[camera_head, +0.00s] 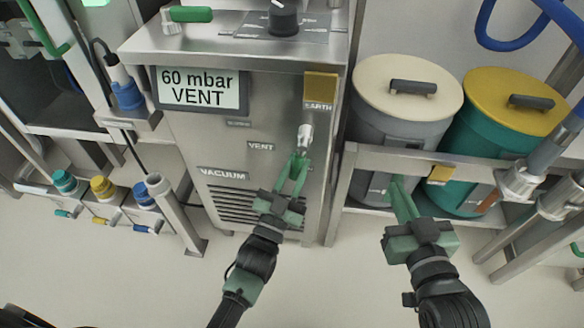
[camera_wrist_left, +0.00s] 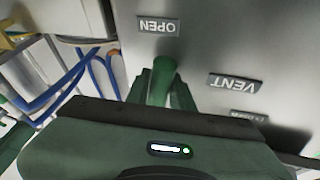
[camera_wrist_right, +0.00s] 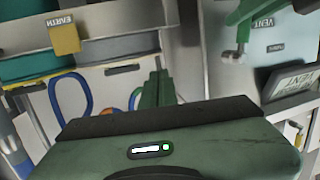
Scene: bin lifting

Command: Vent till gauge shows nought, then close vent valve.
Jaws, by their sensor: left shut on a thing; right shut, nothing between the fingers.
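The gauge display (camera_head: 198,89) on the steel cabinet reads "60 mbar VENT". The vent valve (camera_head: 305,134) is on the cabinet's front, beside a "VENT" label (camera_head: 260,147); its metal fitting shows. My left gripper (camera_head: 294,170) is shut on the valve's green handle, which shows between the fingers in the left wrist view (camera_wrist_left: 162,72). An "OPEN" label (camera_wrist_left: 158,26) is just beyond the handle there. My right gripper (camera_head: 400,190) is shut and empty, apart from the valve, in front of the rail by the drums.
A grey drum (camera_head: 400,125) and a green drum with yellow lid (camera_head: 490,145) stand behind a metal rail (camera_head: 400,157) at right. A yellow "EARTH" plate (camera_head: 320,87) is above the valve. A green-handled lever (camera_head: 190,14) and black knob (camera_head: 284,18) are on top. Floor in front is clear.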

